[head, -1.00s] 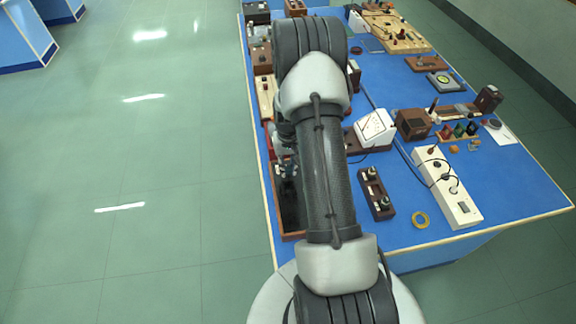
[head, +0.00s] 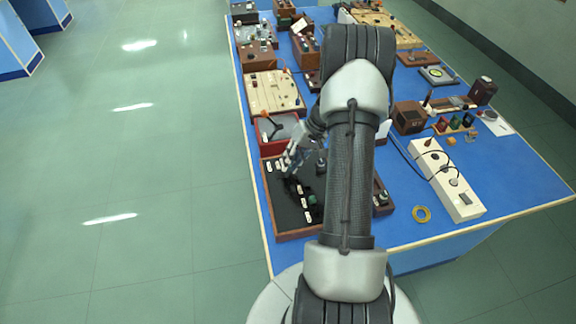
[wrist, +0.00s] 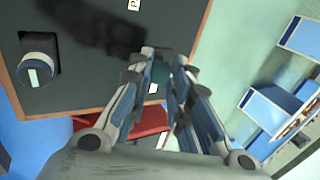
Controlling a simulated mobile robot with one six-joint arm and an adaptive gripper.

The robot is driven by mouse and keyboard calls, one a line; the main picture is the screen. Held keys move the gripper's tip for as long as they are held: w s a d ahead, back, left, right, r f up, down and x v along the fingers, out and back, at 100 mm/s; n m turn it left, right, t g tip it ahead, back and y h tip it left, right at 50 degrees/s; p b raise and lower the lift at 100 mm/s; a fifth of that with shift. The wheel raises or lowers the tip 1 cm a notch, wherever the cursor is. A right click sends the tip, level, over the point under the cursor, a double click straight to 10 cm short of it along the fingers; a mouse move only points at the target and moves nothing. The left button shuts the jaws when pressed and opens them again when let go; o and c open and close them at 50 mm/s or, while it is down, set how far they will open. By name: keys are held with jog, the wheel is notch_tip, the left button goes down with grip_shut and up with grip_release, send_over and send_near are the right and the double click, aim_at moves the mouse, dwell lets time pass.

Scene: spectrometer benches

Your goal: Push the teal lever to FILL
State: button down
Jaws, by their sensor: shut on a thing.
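A dark panel in a wooden frame (head: 292,235) lies at the near left of the blue table, with several white labels too small to read. My gripper (head: 285,171) is low over the panel's far left part. In the wrist view my gripper (wrist: 163,60) is shut on a small teal piece, the teal lever (wrist: 160,73), mostly hidden between the fingers. A white label (wrist: 153,88) shows beside it. I cannot read FILL anywhere. A dark round knob (wrist: 38,68) with a white mark sits on the panel, left in the wrist view.
A red-edged tray (head: 262,132) lies just beyond the panel, and a pale wooden board (head: 272,92) behind it. Open floor (head: 130,170) is left of the table.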

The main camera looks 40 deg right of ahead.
jog(key=shift+d, duration=0.1)
dwell(0.4)
jog(key=c, duration=1.5)
grip_release()
jog(key=v, duration=1.2)
jog(key=shift+s+d+f, duration=0.15)
jog(key=shift+d, duration=0.05)
